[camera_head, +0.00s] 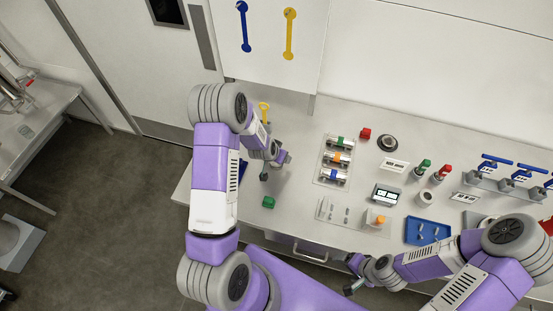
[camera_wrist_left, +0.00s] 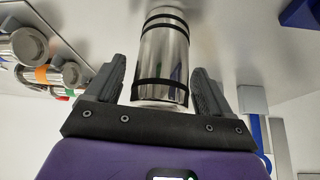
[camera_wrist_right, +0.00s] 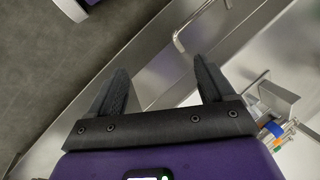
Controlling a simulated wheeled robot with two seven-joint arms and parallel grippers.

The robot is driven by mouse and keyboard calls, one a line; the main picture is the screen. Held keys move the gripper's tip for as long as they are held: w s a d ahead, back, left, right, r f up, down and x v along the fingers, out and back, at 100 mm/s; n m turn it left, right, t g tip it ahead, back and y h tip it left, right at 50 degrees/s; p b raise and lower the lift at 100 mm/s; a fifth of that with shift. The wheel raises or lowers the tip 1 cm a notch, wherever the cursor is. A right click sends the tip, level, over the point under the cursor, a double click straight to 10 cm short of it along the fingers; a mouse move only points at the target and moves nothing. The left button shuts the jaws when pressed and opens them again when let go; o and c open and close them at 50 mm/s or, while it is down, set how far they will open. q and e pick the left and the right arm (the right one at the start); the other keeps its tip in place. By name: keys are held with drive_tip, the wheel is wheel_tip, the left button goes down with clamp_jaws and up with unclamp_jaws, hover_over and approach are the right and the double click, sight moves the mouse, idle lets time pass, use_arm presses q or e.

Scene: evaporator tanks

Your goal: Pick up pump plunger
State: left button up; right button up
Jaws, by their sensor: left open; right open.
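A shiny metal cylinder with black bands (camera_wrist_left: 162,58) stands between the fingers of my left gripper (camera_wrist_left: 165,90) in the left wrist view; I take it as the pump plunger, but its name is not certain. The fingers are open, with a gap on both sides of it. In the head view my left gripper (camera_head: 268,166) is over the left part of the bench, where the arm partly hides the cylinder. My right gripper (camera_head: 350,288) is open and empty at the bench's front edge; its fingers (camera_wrist_right: 160,85) also show in the right wrist view.
A rack (camera_head: 320,172) holds cylinders with green, orange and blue bands, right of my left gripper. A green block (camera_head: 268,202) lies in front of it. A blue tray (camera_head: 410,231) and a scale (camera_head: 386,196) are farther right. A drawer handle (camera_head: 310,257) is on the front.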

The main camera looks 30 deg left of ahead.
use_arm(q)
drive_tip(key=shift+r, duration=0.1)
drive_tip(key=c, duration=1.4)
wheel_tip(320, 180, up, 10)
